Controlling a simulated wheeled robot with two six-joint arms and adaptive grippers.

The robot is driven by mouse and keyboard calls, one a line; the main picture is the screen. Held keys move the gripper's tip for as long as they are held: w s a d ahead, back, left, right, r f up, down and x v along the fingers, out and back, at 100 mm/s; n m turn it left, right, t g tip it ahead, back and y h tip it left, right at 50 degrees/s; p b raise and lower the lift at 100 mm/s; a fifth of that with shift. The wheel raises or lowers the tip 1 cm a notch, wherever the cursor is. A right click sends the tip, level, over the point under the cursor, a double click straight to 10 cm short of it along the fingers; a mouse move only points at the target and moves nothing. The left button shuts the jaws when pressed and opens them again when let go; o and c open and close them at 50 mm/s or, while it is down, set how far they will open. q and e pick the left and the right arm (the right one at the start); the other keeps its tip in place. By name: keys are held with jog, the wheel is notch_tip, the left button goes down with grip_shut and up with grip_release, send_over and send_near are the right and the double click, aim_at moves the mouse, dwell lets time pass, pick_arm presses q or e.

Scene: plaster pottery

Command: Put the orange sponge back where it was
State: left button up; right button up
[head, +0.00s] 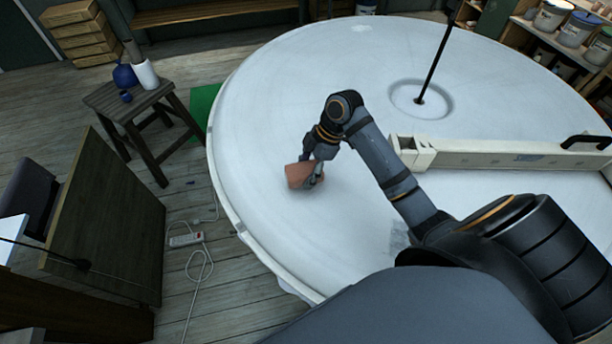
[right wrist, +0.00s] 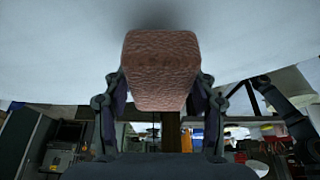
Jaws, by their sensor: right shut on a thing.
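The orange sponge (head: 303,176) is a brownish-orange block at the left part of the large round white table (head: 265,120) in the head view. My right gripper (head: 314,170) is shut on it from above. In the right wrist view the sponge (right wrist: 160,70) sits between the two fingers of the right gripper (right wrist: 160,92), with a finger at each side. The sponge is at or just above the white surface; I cannot tell whether it touches. My left gripper is not in view.
A long white beam (head: 490,154) with a black handle lies across the table's right side. A thin black rod (head: 436,62) rises from the table's centre. A wooden stool (head: 143,105) with blue and white vessels stands left. The table around the sponge is clear.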

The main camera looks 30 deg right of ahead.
aim_at(306, 178)
jog(key=shift+w+f, duration=0.2)
jog(key=shift+f, duration=0.15)
notch_tip(306, 178, down, 2)
jog(key=shift+f+p, duration=0.25)
jog(key=shift+p, duration=0.5)
jog(key=shift+f, duration=0.2)
jog(key=shift+f, duration=0.1)
jog(key=o, duration=1.5)
jog(key=shift+c, duration=0.2)
